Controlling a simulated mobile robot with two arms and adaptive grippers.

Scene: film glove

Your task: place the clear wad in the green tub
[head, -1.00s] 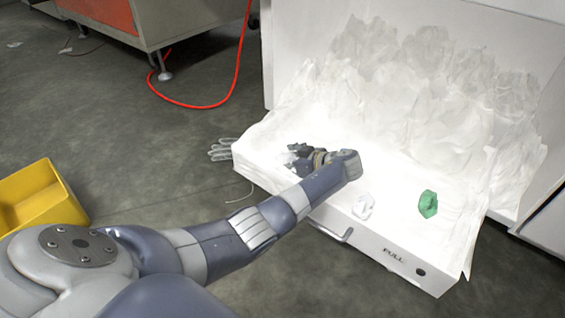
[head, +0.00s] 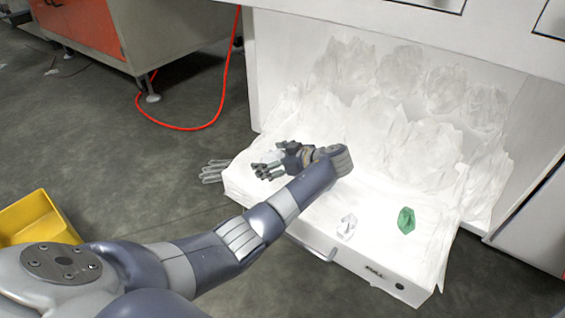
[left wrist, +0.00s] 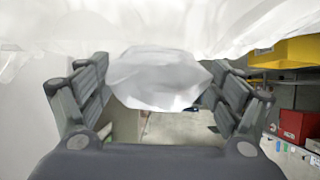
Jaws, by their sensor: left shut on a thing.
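The clear wad (left wrist: 158,78) is a crumpled, pale, see-through film piece between the fingers of my left gripper (left wrist: 158,95) in the left wrist view. In the head view my left gripper (head: 264,168) is shut on the wad (head: 271,156), over the left part of the open white drawer. Its fingers partly cover the wad there. I do not see a green tub in either view. My right gripper is not in view.
A green wad (head: 406,220) and another pale wad (head: 347,227) lie in the film-lined drawer (head: 318,243). Heaped film (head: 395,125) fills its back. A glove (head: 214,171) hangs at its left edge. A yellow tub (head: 36,219) stands at lower left. Floor between is mostly clear.

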